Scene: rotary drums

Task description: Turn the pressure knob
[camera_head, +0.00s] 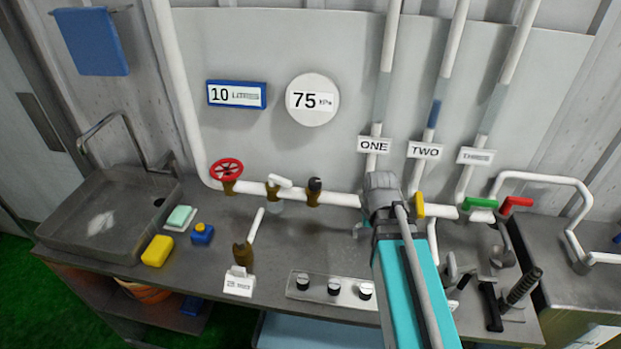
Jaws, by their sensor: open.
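Several knobs could be the pressure knob, and no label that I can read names it. Three black-and-white knobs sit in a row on a metal panel (334,287) at the counter's front. A small dark knob (314,186) sits on a brass fitting on the white pipe. A round gauge (312,100) on the wall reads 75 kPa. My turquoise arm reaches up from the bottom, right of the panel. My gripper (382,190) is at its grey far end, in front of the pipe below the ONE label. It is open; its fingers are hard to make out. It appears clear of the knobs.
A red handwheel (227,170), a white-handled valve (278,182) and coloured levers line the pipe. A brass tap (242,254) stands left of the panel. A sink (110,215), yellow sponge (157,250) and blue button box (202,234) are left. Grey-black hardware (490,305) crowds the right.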

